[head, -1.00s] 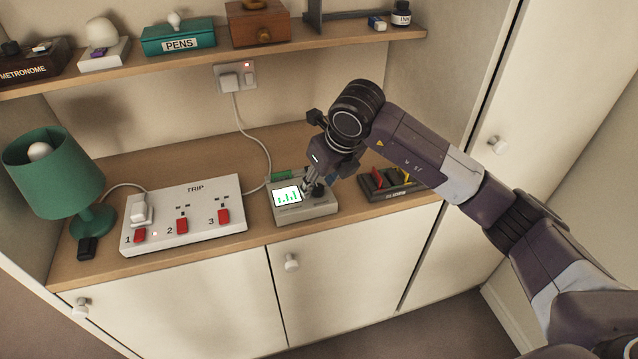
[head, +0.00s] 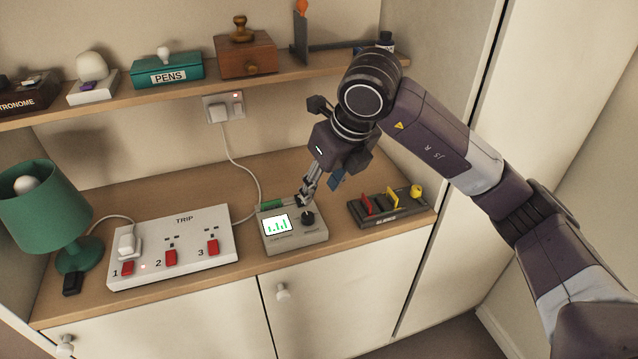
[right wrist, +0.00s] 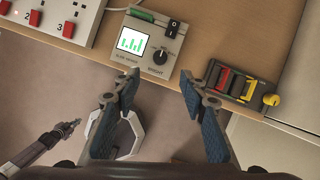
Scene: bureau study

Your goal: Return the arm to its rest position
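My right arm reaches in from the right in the head view. Its gripper (head: 303,199) is above the back of a small grey meter box (head: 297,239), which has a lit screen with green bars and a black knob. In the right wrist view the two fingers of the right gripper (right wrist: 158,84) stand well apart with nothing between them. The meter box (right wrist: 130,62) lies beyond the fingertips, apart from them. What looks like my left gripper (right wrist: 62,130) shows at the lower left of the right wrist view; its finger opening is unclear.
A white trip strip (head: 205,252) with red switches and a green lamp (head: 40,205) stand left of the meter. A dark block with red and yellow levers (head: 392,211) stands right. A loaded shelf (head: 300,66) runs above, and a tall cabinet (head: 540,120) stands at the right.

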